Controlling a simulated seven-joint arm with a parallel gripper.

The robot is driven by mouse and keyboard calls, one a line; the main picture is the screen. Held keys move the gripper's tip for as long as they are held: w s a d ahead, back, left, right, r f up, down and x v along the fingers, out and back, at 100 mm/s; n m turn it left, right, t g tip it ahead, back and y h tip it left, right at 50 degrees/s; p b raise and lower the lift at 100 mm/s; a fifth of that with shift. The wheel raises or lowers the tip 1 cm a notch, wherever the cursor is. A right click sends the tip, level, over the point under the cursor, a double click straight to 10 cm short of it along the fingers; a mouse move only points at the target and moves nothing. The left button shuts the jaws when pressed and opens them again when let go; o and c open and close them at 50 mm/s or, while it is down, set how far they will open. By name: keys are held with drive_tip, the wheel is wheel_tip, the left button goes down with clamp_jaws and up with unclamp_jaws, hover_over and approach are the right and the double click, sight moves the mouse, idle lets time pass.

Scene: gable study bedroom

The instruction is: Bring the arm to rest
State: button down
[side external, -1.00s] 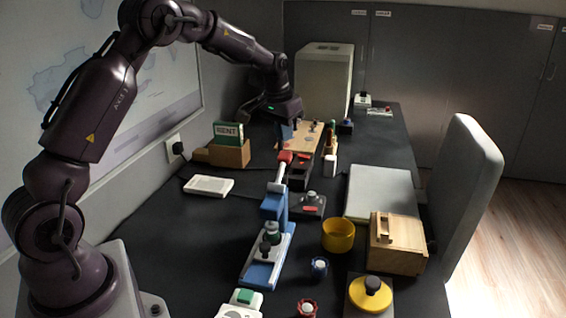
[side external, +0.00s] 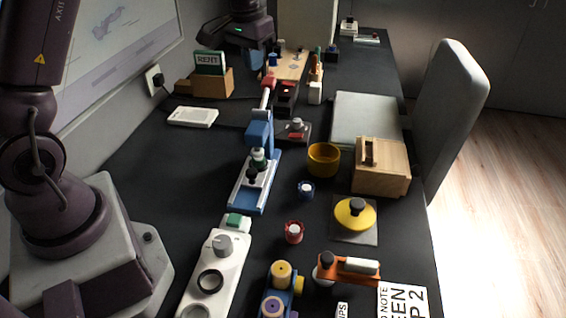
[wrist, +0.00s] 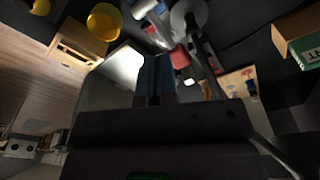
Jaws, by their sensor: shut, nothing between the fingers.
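My gripper (side external: 256,60) hangs at the far end of the dark table (side external: 130,165), beside the box with the green RENT card (side external: 209,63). Its bluish fingers point down near a wooden board with small pieces (side external: 288,66). In the wrist view the fingers (wrist: 153,78) are together with nothing held between them. The fingertips are small in the side external view, so their exact height above the table is hard to tell.
A blue stand (side external: 258,165) and a yellow pot (side external: 323,160) stand mid-table. A wooden box (side external: 383,170) and grey chair back (side external: 452,105) are at the right. A white panel with knobs (side external: 215,268) is in front.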

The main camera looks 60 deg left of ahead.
drive_tip(key=s+d+r+m+t, duration=0.1)
drive_tip(key=s+d+r+t, duration=0.1)
drive_tip(key=s+d+r, duration=0.3)
drive_tip(key=s+d+r+m+t, duration=0.2)
drive_tip(key=s+d+r, duration=0.3)
drive_tip(key=s+d, duration=0.6)
drive_tip(key=s, duration=0.6)
drive_tip(key=shift+s, duration=0.35)
drive_tip(key=shift+d, duration=0.1)
